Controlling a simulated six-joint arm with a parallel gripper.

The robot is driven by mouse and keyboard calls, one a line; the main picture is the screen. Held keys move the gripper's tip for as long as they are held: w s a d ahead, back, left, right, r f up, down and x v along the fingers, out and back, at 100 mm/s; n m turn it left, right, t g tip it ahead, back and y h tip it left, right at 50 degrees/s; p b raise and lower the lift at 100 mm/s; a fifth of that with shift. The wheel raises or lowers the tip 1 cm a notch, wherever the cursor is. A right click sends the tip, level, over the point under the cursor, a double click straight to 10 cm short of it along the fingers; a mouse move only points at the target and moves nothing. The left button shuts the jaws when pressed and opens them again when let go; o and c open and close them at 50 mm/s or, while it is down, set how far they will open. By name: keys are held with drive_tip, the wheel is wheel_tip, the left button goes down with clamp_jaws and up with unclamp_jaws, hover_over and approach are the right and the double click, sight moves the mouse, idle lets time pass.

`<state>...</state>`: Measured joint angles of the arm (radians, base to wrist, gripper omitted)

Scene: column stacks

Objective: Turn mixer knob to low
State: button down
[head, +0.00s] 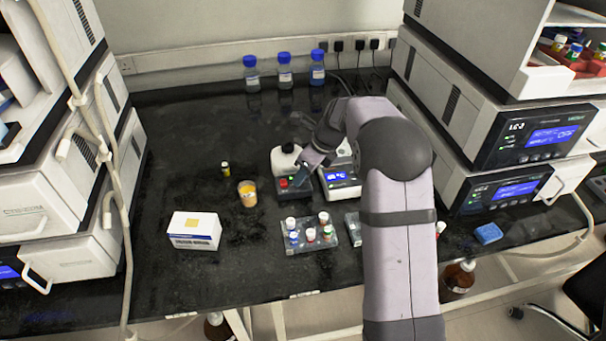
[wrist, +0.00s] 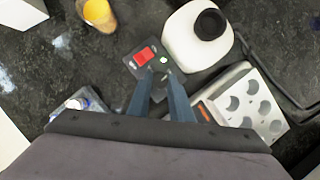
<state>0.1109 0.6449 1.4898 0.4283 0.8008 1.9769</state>
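The mixer (head: 284,194) is a small unit with a dark front panel, and a red switch (head: 283,183) shows on it. In the wrist view, the dark panel (wrist: 132,67) carries the red switch (wrist: 145,57) and a small white-and-green mark (wrist: 164,62). A white rounded vessel with a black cap (wrist: 210,24) sits at the panel's far side. My gripper (head: 301,178) is over the panel's right part, fingers pointing down. In the wrist view, its blue-grey fingertips (wrist: 160,75) are apart, just below the mark. The knob is not clearly visible; I cannot tell whether the fingertips touch it.
A white device with a blue display (head: 340,192) stands close right of the mixer. A beaker of orange liquid (head: 247,194) is to the left. A clear rack of capped vials (head: 318,245) lies in front. A white box (head: 194,231) is front left. Bench between is clear.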

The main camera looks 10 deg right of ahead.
drive_tip(key=shift+r+n+p, duration=0.1)
drive_tip(key=shift+n+p, duration=0.3)
drive_tip(key=shift+p, duration=0.25)
drive_tip(key=shift+w+r+n+g+y+p, duration=0.1)
drive_tip(key=shift+n+g+y+p, duration=0.3)
drive_tip(key=shift+n+p, duration=0.7)
drive_tip(key=n+g+p, duration=0.1)
drive_tip(key=n+p, duration=0.2)
drive_tip(key=shift+w+d+p, duration=0.1)
drive_tip(key=shift+w+p, duration=0.05)
drive_tip(key=shift+p, duration=0.15)
drive_tip(key=n+g+p, duration=0.1)
drive_tip(key=n, duration=0.3)
drive_tip(key=shift+w+g+y+p, duration=0.1)
drive_tip(key=shift+g+y+p, duration=0.2)
drive_tip(key=shift+g+p, duration=0.1)
drive_tip(key=shift+w+f+n+g, duration=0.15)
drive_tip(key=shift+n+g, duration=0.2)
drive_tip(key=shift+n, duration=0.5)
drive_tip(key=shift+s+f+n+g, duration=0.1)
drive_tip(key=shift+n+g, duration=0.25)
drive_tip(key=shift+n, duration=0.5)
drive_tip(key=c, duration=1.6)
unclamp_jaws()
